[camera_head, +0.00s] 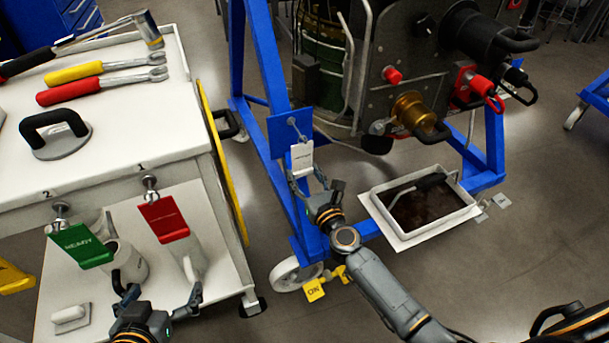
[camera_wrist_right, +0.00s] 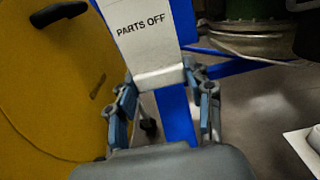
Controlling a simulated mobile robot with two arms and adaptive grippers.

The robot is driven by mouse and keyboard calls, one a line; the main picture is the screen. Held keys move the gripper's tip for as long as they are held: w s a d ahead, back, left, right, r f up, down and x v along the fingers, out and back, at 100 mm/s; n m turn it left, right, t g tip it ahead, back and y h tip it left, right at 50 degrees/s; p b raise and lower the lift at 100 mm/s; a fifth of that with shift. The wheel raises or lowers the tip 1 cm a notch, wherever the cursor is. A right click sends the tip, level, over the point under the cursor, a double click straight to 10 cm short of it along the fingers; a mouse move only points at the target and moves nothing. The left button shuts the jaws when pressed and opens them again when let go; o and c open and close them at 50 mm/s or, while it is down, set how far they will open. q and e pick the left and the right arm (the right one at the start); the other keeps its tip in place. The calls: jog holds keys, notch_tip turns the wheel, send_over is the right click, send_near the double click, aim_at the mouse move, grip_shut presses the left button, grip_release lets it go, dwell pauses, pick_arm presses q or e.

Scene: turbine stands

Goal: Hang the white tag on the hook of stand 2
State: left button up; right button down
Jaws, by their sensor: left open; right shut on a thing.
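The white tag (camera_head: 302,158) is upright in front of a blue plate (camera_head: 279,131) on the blue turbine stand (camera_head: 262,50). A small metal hook (camera_head: 293,123) sticks out of this plate just above the tag. I cannot tell whether the tag's top is on the hook. No stand number is readable there. My right gripper (camera_head: 310,184) is shut on the tag's lower end. In the right wrist view, the tag (camera_wrist_right: 155,40) reads "PARTS OFF" between the fingers (camera_wrist_right: 160,88). My left gripper (camera_head: 161,297) is open and empty near the cart's lower shelf.
A white cart (camera_head: 120,110) at left bears wrenches and a hammer. Its hooks, marked 1 and 2, hold a red tag (camera_head: 163,219) and a green "READY" tag (camera_head: 81,246). A drip tray (camera_head: 408,238) lies on the floor right of my right gripper.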

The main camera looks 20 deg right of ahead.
jog(key=shift+w, duration=0.1)
jog(key=shift+c, duration=1.6)
grip_release()
jog(key=shift+s+d, duration=0.2)
jog(key=shift+s, duration=1.3)
pick_arm(q)
jog(key=shift+s+f, duration=0.15)
pick_arm(e)
jog(key=shift+s+d, duration=0.15)
jog(key=shift+s, duration=0.85)
jog(key=shift+s+d, duration=0.1)
jog(key=shift+s, duration=0.85)
